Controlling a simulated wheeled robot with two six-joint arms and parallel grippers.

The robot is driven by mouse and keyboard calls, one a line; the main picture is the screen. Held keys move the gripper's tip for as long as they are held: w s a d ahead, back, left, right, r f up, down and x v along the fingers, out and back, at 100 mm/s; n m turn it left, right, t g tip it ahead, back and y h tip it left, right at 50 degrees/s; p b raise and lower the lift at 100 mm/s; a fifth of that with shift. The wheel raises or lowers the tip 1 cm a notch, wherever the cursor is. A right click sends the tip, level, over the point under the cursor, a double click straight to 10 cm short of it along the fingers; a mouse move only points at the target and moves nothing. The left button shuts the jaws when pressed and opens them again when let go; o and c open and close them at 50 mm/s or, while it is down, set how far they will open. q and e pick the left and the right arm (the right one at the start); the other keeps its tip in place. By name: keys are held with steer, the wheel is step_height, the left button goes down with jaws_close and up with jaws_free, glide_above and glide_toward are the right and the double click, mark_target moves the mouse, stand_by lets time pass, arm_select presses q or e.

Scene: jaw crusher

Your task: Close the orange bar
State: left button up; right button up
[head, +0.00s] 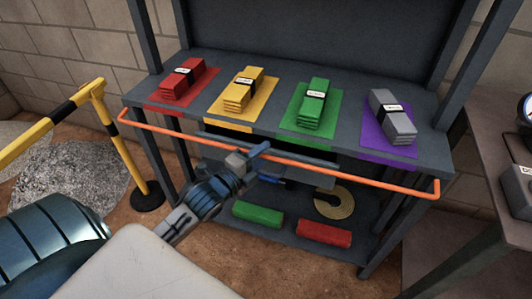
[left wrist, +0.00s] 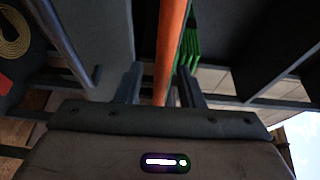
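The orange bar (head: 380,179) runs across the front of the dark workbench (head: 435,160), just below its top, with bent ends at both sides. My left gripper (head: 266,165) is at the middle of the bar, reaching in from the front left. In the left wrist view, the orange bar (left wrist: 170,45) passes between the two fingers of my left gripper (left wrist: 159,88). Gaps show between the bar and the fingers, so the gripper looks open around it. Whether a finger touches the bar cannot be told. My right gripper is not in view.
Red (head: 183,82), yellow (head: 244,90), green (head: 313,103) and grey (head: 392,115) stacks sit on coloured mats on the bench top. Green (head: 257,215) and red (head: 324,233) blocks and a coil (head: 334,203) lie on the lower shelf. A yellow-black barrier (head: 90,92) stands left.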

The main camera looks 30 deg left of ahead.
arm_select(q)
steer(key=shift+w+d, duration=0.15)
steer(key=shift+w, duration=0.8)
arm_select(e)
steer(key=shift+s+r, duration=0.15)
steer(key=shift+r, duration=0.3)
arm_select(q)
jaws_close()
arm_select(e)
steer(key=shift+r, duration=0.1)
